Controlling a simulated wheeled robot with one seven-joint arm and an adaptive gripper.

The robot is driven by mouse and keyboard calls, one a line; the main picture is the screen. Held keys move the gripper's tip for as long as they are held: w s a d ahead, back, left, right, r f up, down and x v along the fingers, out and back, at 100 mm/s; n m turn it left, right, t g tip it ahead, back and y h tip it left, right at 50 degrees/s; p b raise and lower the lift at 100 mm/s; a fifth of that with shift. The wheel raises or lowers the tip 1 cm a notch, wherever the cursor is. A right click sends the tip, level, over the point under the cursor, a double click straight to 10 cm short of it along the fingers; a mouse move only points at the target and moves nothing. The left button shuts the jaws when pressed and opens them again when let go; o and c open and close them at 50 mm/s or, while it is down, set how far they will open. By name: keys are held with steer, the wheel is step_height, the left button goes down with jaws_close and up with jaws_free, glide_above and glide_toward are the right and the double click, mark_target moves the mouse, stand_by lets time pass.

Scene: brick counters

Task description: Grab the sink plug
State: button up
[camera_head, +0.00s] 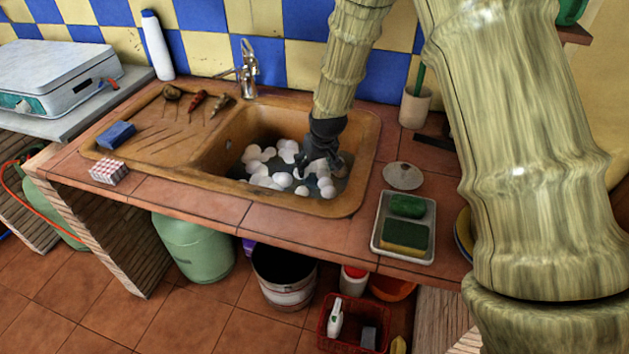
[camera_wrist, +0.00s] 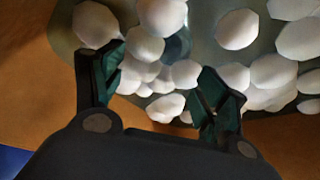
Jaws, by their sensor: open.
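The sink (camera_head: 215,160) is a brown basin holding greyish water with several white foam-like lumps (camera_head: 265,168). My gripper (camera_head: 320,172) reaches down into the basin among the lumps. In the wrist view my gripper (camera_wrist: 165,75) is open, its two dark green fingers apart, with white lumps (camera_wrist: 165,105) between and beyond them. A dark bluish round patch (camera_wrist: 177,46) shows partly between lumps beyond the fingertips; it may be the sink plug or drain, but I cannot tell. Nothing is clearly held.
A pale round disc with a small knob (camera_head: 403,176) lies on the counter right of the basin. A tray (camera_head: 385,241) with sponges is in front of it. The faucet (camera_head: 247,70) stands behind. A blue sponge (camera_head: 115,135) and several vegetables lie on the drainboard.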

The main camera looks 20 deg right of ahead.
mark_target(315, 173)
steer(key=shift+s+p+x, duration=0.15)
steer(key=shift+x, duration=1.35)
steer(key=shift+s+p+x, duration=0.15)
steer(key=shift+x, duration=1.35)
steer(key=shift+d, duration=0.15)
steer(key=c, duration=1.1)
